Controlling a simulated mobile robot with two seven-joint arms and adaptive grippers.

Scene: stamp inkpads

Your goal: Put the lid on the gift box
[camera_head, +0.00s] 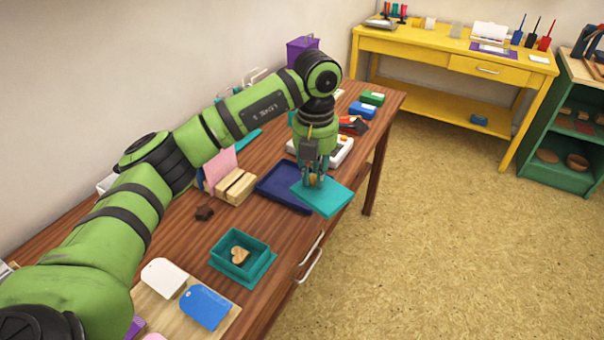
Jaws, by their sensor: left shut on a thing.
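The gift box (261,268) is a small teal open box near the table's front edge, with a heart-shaped tan piece (239,254) inside. The teal square lid (333,198) is farther along the table, to the right of the box. My left gripper (314,180) points down and is shut on the lid. The lid overlaps the right part of a dark blue tray in the picture and reaches past the table's front edge. I cannot tell how high it is held. My fingertips are partly hidden against the lid. My right gripper is out of view.
The dark blue tray (272,190) lies beside the lid. A wooden block holder (236,187) and a small dark brown piece (204,213) stand between tray and box. White and blue tags (206,307) lie on a board at front left. Inkpads (361,111) sit at the far end.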

